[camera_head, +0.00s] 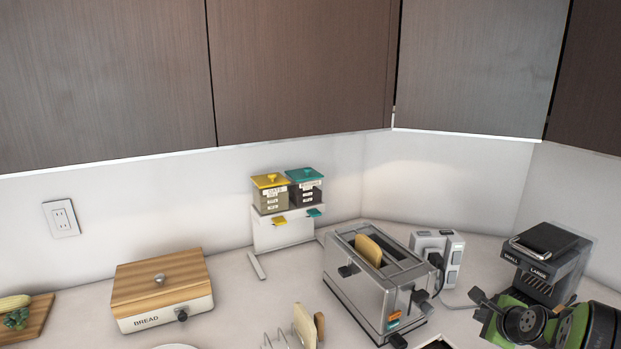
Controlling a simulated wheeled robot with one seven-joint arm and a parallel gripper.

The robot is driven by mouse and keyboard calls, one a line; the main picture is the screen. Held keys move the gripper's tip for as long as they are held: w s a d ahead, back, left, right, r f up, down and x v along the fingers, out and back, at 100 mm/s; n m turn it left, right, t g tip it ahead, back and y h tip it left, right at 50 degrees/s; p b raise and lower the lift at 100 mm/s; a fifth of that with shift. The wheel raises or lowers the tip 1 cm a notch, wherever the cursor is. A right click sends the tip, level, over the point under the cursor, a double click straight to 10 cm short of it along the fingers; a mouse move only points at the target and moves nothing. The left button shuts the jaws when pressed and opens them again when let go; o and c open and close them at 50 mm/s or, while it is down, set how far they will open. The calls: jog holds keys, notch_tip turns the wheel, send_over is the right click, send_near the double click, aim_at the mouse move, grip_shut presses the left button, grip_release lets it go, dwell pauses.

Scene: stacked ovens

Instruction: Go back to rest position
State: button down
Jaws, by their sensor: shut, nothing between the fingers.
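Parts of my green and black arm show at the lower right, in front of the black grinder-like machine. I cannot make out my gripper's fingers there. A silver toaster (362,297) stands on the counter, with a slice of bread (369,248) upright in one slot. A wire rack (276,340) at the bottom edge has bread slices (305,325) standing at it.
A wooden-lidded bread box (163,308) and a cutting board (38,320) with vegetables stand at left. A two-bin dispenser (284,231) stands by the wall. A power block (446,250) and the black machine (548,262) are at right. Cabinets (300,70) hang above.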

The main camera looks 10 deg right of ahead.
jog(key=s+a+r+n+g+y, duration=0.1)
jog(key=s+a+r+n, duration=0.2)
jog(key=a, duration=0.4)
jog(key=a+r+n, duration=0.3)
jog(key=a+n, duration=0.2)
jog(key=a, duration=0.2)
jog(key=s+a+r+n+g+y, duration=0.1)
jog(key=s+a+r+n, duration=0.15)
jog(key=a+n, duration=0.35)
jog(key=s+a+n+g, duration=0.1)
jog(key=s+a+n, duration=0.5)
jog(key=s, duration=0.3)
jog(key=s+a+n+g, duration=0.1)
jog(key=s+a+n, duration=0.5)
jog(key=s, duration=0.3)
jog(key=shift+s+a, duration=0.35)
jog(key=shift+a, duration=0.2)
